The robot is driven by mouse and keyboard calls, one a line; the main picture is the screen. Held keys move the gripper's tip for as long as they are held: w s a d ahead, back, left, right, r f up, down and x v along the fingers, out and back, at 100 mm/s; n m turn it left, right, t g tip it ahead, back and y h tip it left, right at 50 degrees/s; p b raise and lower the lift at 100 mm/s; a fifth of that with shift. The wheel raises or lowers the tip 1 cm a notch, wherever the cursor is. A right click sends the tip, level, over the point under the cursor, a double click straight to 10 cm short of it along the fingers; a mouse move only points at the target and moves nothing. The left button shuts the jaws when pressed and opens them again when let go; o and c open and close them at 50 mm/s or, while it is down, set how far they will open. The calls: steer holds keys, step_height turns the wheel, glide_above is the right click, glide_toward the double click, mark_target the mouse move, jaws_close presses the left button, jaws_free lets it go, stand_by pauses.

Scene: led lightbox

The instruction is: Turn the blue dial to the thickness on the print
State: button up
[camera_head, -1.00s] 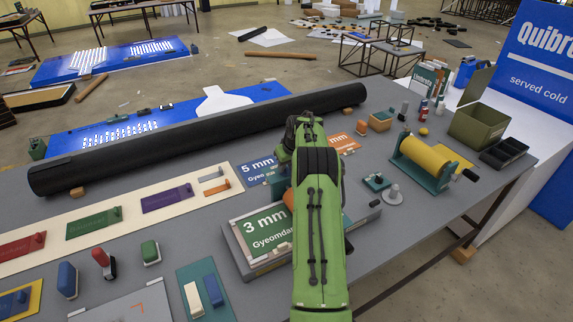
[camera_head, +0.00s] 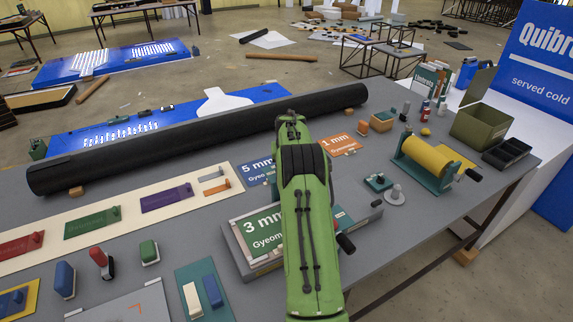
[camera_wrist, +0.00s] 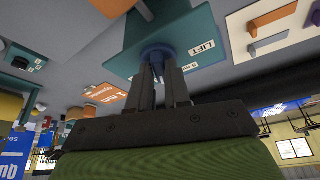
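In the wrist view a blue dial (camera_wrist: 158,49) sits on a teal plate (camera_wrist: 119,60) with white labels, one reading "LIFT". My gripper (camera_wrist: 161,65) has its two dark fingertips right at the dial, with a narrow gap between the fingers. I cannot tell whether they press on it. In the head view my green arm hides the dial and the gripper. A green print reading "3 mm" (camera_head: 263,230) lies in a grey-edged frame left of my arm. A blue "5 mm" print (camera_head: 254,173) and an orange "1 mm" print (camera_head: 340,145) lie behind.
A long black roll (camera_head: 190,140) spans the back of the grey table. A yellow roller with a crank (camera_head: 428,162) and an olive box (camera_head: 480,127) stand at the right. Coloured blocks and a cream strip (camera_head: 85,213) lie at the left.

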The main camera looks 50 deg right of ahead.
steer(key=o, duration=0.3)
steer(key=shift+o, duration=0.2)
steer(key=shift+r, duration=0.1)
steer(key=b+v, duration=0.1)
steer(key=v, duration=1.4)
steer(key=shift+s+a+r, duration=0.15)
steer(key=shift+s+r, duration=0.05)
steer(key=shift+r, duration=0.05)
